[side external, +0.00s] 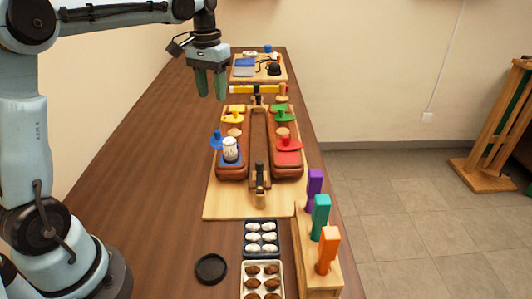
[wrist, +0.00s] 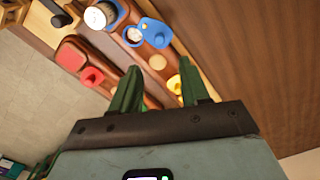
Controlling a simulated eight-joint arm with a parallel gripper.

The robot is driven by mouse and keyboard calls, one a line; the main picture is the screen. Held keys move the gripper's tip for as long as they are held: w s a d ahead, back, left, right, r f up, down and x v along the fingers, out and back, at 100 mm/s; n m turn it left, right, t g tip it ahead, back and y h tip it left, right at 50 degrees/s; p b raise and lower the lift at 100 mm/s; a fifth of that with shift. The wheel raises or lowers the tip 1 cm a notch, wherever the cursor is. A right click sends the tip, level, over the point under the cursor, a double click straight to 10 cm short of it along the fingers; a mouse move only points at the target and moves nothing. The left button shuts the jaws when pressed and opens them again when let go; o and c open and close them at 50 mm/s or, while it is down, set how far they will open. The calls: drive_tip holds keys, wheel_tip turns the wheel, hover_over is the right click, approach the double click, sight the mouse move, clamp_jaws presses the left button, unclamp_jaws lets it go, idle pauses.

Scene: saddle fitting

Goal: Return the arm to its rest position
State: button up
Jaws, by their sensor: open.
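My gripper (side external: 208,88) hangs in the air in the side external view, above the table left of the fixture's far end. Its green fingers point down, apart and empty; they also show in the wrist view (wrist: 158,75). The fixture is a light wooden board (side external: 232,205) with two long reddish-brown blocks along a central bar. The left block carries a blue pad with a white cylinder (side external: 231,148) on it, a blue tabbed piece (side external: 215,140) and a yellow piece (side external: 233,113). The right block carries a green piece (side external: 283,113) and a red piece (side external: 288,145).
A yellow-and-black bar (side external: 253,89) crosses the board's far end. Behind lies a second board with small items. In front are a rack of purple, teal and orange blocks (side external: 326,248), two filled trays (side external: 261,240) and a black ring (side external: 211,268). The table's left side (side external: 150,160) is clear.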

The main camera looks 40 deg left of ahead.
drive_tip(key=shift+r, duration=0.5)
drive_tip(key=s+d+f+m+t, duration=0.1)
drive_tip(key=s+d+f+t, duration=0.2)
drive_tip(key=s+d, duration=0.3)
drive_tip(key=s+d+f+m+t, duration=0.2)
drive_tip(key=s+d+f+t, duration=0.1)
drive_tip(key=s+d, duration=0.4)
drive_tip(key=shift+s+d+t, duration=0.25)
drive_tip(key=shift+d+t, duration=0.15)
drive_tip(key=shift+t, duration=0.2)
